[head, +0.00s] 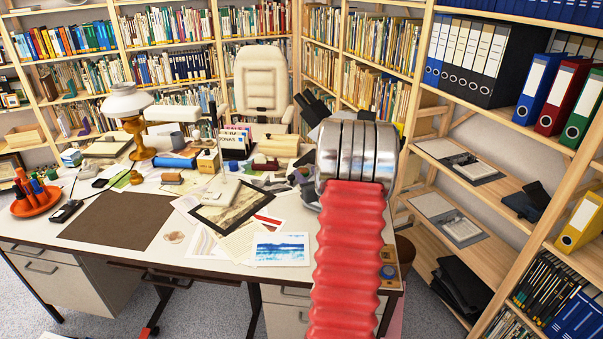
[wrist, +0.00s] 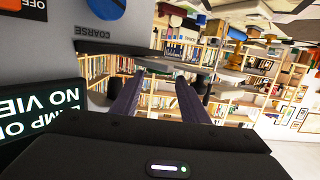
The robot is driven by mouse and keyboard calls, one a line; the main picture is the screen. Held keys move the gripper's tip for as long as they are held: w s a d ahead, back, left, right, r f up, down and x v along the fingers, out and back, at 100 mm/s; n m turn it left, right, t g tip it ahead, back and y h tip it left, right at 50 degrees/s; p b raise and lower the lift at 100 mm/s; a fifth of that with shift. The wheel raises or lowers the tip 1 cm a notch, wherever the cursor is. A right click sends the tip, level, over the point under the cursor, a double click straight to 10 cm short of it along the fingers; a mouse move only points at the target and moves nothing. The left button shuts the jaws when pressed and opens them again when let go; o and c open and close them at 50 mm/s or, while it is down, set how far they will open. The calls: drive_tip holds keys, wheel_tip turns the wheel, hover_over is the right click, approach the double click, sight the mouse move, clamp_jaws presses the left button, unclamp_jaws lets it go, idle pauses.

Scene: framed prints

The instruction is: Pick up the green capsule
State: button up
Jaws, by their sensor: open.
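I cannot make out a green capsule for certain in either view. My gripper (wrist: 158,88) shows in the wrist view as two dark fingers standing apart, with nothing visible between them. In the head view my red ribbed arm covers the right part of the desk, and the gripper is mostly hidden behind the arm's metal end. The desk (head: 215,260) holds papers, prints and small items. The wrist view looks turned over, with the desk items along its top right.
A dark mat (head: 120,220) lies on the desk beside an orange pen holder (head: 36,200). A white-shaded lamp (head: 128,103) stands at the back left. A cream chair (head: 262,78) is behind the desk. Bookshelves line the back and right. A dark sign (wrist: 45,120) is close in the wrist view.

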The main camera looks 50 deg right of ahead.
drive_tip(key=shift+x, duration=0.95)
drive_tip(key=c, duration=0.7)
drive_tip(key=shift+r, duration=0.15)
wheel_tip(320, 180, up, 10)
drive_tip(key=shift+a, duration=0.1)
idle(0.5)
